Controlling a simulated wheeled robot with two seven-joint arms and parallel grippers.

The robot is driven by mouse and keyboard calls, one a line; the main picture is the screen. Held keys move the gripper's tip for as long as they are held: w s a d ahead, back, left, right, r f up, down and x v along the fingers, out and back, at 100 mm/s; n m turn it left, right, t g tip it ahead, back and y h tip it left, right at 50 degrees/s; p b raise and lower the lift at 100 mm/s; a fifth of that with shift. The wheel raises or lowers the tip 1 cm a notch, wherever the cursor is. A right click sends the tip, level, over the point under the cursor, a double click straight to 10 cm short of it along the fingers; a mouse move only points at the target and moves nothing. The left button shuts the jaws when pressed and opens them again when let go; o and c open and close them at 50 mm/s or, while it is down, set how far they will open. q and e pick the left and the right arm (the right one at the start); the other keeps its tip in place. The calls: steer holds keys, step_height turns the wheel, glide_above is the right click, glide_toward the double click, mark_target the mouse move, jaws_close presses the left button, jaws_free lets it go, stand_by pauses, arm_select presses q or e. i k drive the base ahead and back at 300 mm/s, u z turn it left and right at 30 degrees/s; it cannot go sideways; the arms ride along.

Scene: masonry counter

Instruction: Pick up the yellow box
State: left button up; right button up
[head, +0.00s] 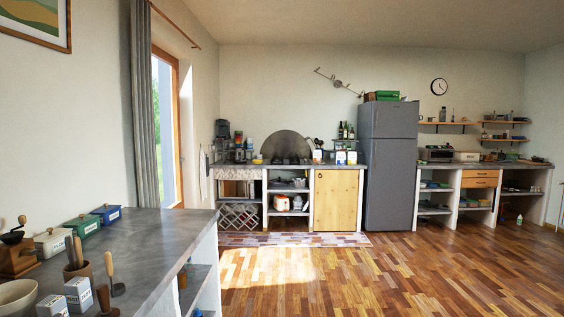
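No box that I can clearly call yellow shows in the head view. On the far counter (300,166), small white-and-blue packages (341,158) stand near the fridge; they are too small to make out fully, and any yellow on them is unclear. A small yellowish item (257,159) lies further left on that counter, its shape unclear. Neither of my grippers is in view, so I cannot see whether they are open or shut.
A near grey counter (150,240) at left holds a white tin (52,242), a green tin (82,226), a blue tin (107,214), small white boxes (79,295) and a coffee grinder (14,250). A grey fridge (388,165) stands at the back. The wooden floor (370,270) is clear.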

mark_target(351, 156)
steer(key=u, duration=0.1)
steer(key=i, duration=7.75)
steer(key=z, duration=1)
